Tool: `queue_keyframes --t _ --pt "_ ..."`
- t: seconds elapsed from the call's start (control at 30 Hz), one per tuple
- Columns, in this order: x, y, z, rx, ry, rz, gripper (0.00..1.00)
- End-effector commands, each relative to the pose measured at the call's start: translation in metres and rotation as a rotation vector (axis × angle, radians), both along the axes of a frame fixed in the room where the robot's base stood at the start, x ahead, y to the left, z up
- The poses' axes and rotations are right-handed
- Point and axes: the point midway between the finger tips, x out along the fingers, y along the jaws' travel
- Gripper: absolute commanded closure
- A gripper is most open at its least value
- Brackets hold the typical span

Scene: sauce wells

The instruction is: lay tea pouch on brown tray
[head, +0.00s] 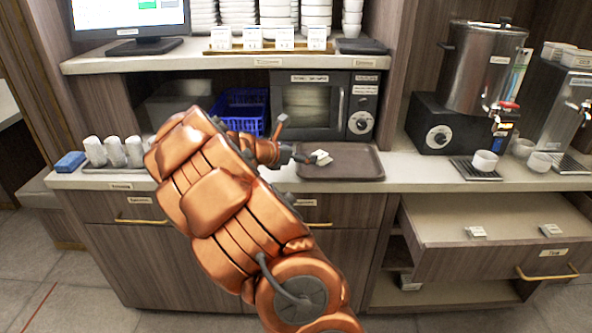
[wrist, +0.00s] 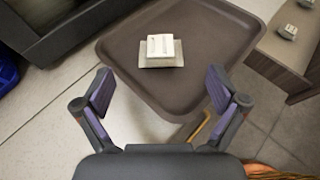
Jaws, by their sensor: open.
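The tea pouch (head: 321,158), a small white packet with a raised block on a flat square base, lies on the brown tray (head: 357,172). In the wrist view the pouch (wrist: 160,51) rests flat on the brown tray (wrist: 120,47), inside the rim. My gripper (wrist: 160,86) is open and empty, with its fingers spread on the near side of the pouch and apart from it. In the head view my gripper (head: 301,155) is just left of the pouch, over the tray's left part. My copper arm hides some of the counter.
An open drawer (head: 440,236) at the right holds two similar small packets (head: 475,232). A microwave (head: 312,105) and a blue basket (head: 240,110) stand behind the tray. A steel urn (head: 485,68), white cups (head: 485,161) and another dispenser are on the right.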

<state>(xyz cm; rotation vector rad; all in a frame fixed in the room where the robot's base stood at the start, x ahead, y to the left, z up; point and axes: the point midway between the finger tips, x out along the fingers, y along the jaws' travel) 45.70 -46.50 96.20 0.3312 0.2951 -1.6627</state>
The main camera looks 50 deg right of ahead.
Motion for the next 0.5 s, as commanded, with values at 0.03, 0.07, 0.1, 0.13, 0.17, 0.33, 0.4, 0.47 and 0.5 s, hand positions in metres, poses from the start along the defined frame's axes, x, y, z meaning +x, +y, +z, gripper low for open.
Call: queue_keyframes --t 0.03,0.07,0.1,0.13,0.17,0.33,0.4,0.47,0.5 --pt "0.0 0.001 0.0 0.0 0.0 0.0 0.04" --pt "0.0 0.001 0.0 0.0 0.0 0.0 0.04" --pt "0.0 0.001 0.0 0.0 0.0 0.0 0.04" --pt "0.0 0.001 0.0 0.0 0.0 0.0 0.04" --pt "0.0 0.001 0.001 0.0 -0.001 0.0 0.04" --pt "-0.01 0.013 0.01 0.01 -0.072 -0.047 0.04" --pt "-0.022 0.027 0.017 0.023 -0.146 -0.1 0.04" --pt "-0.036 0.042 0.022 0.042 -0.222 -0.161 0.04" --pt "-0.046 0.054 0.025 0.057 -0.282 -0.205 0.04"
